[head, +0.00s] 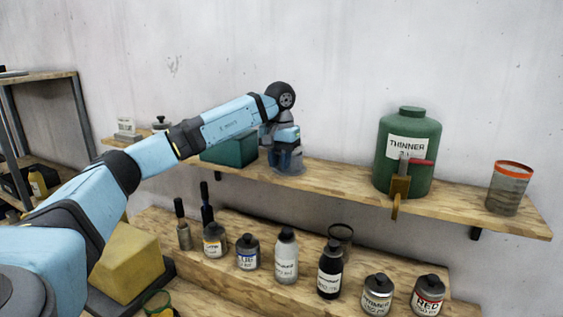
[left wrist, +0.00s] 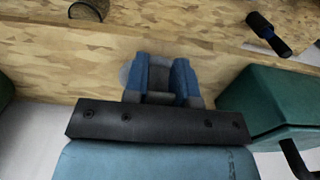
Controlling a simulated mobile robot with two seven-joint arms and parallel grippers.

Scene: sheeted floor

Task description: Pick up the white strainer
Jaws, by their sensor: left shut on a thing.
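My left gripper (head: 287,158) points down at the wooden shelf, just right of a dark green box. Its two blue fingers are closed around a pale grey-white piece, which I take to be the white strainer (head: 298,169). In the left wrist view, my left gripper (left wrist: 161,72) has the strainer's pale round edge (left wrist: 125,74) showing beside the left finger. The fingers hide most of the strainer. It sits at shelf height; I cannot tell whether it touches the wood. My right gripper is not in view.
The green box (head: 229,149) stands close beside the gripper. A green thinner jug (head: 408,140) and an orange-rimmed see-through container (head: 507,190) stand farther right on the shelf (head: 340,182). Several bottles and a dark-rimmed cup (head: 341,234) stand below. The shelf between gripper and jug is clear.

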